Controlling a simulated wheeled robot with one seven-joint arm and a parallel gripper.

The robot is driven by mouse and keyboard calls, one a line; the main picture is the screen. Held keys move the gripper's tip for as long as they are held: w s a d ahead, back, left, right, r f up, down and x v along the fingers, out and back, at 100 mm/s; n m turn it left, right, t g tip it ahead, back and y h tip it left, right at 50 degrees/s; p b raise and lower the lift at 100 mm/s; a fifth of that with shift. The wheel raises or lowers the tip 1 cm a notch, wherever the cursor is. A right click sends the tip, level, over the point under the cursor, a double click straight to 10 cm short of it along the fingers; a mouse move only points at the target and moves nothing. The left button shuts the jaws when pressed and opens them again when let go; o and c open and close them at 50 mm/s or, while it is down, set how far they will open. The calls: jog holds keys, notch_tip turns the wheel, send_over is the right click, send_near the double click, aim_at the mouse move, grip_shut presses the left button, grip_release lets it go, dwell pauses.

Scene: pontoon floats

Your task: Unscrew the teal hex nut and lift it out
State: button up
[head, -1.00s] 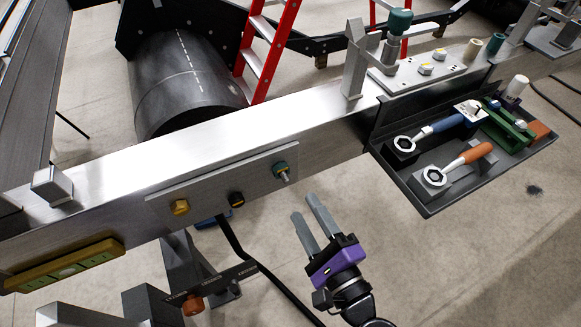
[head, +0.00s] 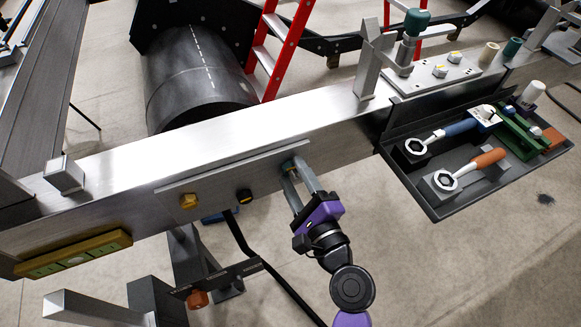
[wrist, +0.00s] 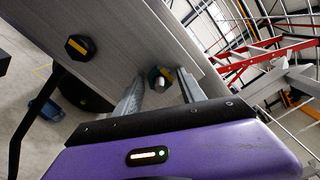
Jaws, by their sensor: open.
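My gripper (head: 293,171), with a purple body, reaches up to the right end of the plate. Its two grey fingers are apart, one on each side of the nut in the wrist view (wrist: 161,80). I cannot tell whether either finger touches the nut.
A dark tray (head: 440,210) with wrenches hangs at the right. A black cable (head: 240,238) hangs below the beam (head: 190,143).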

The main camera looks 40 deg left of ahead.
dwell(0.3)
jog(key=shift+r+m+p, duration=0.35)
jog(key=shift+m+p, duration=0.75)
jog(key=shift+p, duration=0.15)
jog(key=m+p, duration=0.4)
jog(key=m, duration=0.1)
jog(key=shift+m, duration=0.4)
jog(key=m, duration=0.1)
jog(key=m+p, duration=0.1)
jog(key=m, duration=0.1)
jog(key=m+p, duration=0.1)
jog(key=shift+f, duration=0.25)
jog(key=m+p, duration=0.2)
jog(key=m, duration=0.1)
jog(key=shift+r+m+p, duration=0.25)
jog(key=shift+m+p, duration=0.15)
jog(key=m+p, duration=0.3)
jog(key=m, duration=0.3)
jog(key=shift+f+m+p, duration=0.35)
jog(key=shift+m, duration=0.75)
jog(key=shift+c, duration=0.5)
